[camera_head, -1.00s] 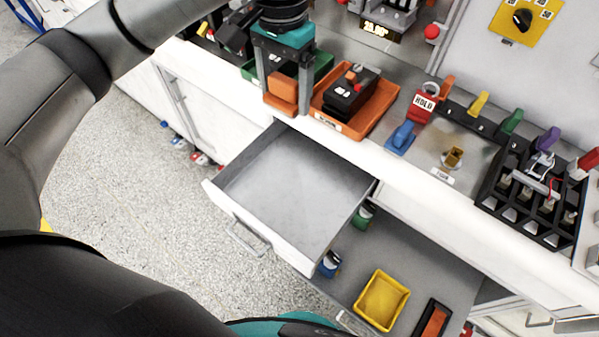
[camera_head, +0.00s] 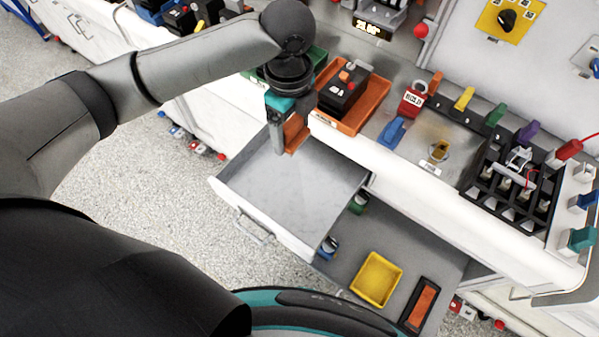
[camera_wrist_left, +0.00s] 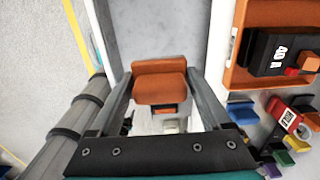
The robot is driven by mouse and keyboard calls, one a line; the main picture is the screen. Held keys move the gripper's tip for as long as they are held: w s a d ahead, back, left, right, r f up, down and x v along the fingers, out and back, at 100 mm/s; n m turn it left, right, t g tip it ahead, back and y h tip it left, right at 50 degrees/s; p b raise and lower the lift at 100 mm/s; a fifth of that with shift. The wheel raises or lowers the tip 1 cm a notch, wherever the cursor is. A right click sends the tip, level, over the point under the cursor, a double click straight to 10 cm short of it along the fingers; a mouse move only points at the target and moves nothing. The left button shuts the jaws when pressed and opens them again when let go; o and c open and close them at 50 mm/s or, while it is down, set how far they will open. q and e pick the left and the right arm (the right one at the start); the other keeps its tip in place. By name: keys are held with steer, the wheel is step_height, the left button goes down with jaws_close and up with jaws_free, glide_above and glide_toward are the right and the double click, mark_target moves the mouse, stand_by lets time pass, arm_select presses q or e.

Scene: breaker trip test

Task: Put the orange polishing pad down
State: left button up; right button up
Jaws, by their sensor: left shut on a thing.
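The orange polishing pad (camera_head: 294,134) is a small orange block. My left gripper (camera_head: 288,148) is shut on it and holds it at the back of the open upper drawer (camera_head: 290,195), close to the counter front. I cannot tell whether the pad touches the drawer floor. In the left wrist view the pad (camera_wrist_left: 160,85) sits between the two fingers of my left gripper (camera_wrist_left: 160,92). The drawer floor is grey and bare. My right gripper is not in view.
An orange tray (camera_head: 376,97) with a black device (camera_head: 343,90) stands on the counter beside my arm. A lower open drawer (camera_head: 400,240) holds a yellow bin (camera_head: 377,279) and a black-framed orange item (camera_head: 423,305). A red HOLD tag (camera_head: 413,98) and blue clip (camera_head: 391,133) are nearby.

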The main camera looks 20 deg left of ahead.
arm_select(q)
steer(key=b, duration=0.2)
glide_above(294, 185)
step_height(294, 185, down, 16)
steer(key=shift+r, duration=0.2)
steer(key=shift+f+b, duration=0.6)
steer(key=shift+f, duration=1.55)
steer(key=shift+f, duration=0.2)
steer(key=o, duration=1.1)
steer(key=shift+r, duration=0.1)
steer(key=shift+r, duration=0.25)
step_height(294, 185, up, 12)
steer(key=shift+f+p, duration=0.1)
steer(key=shift+p, duration=1)
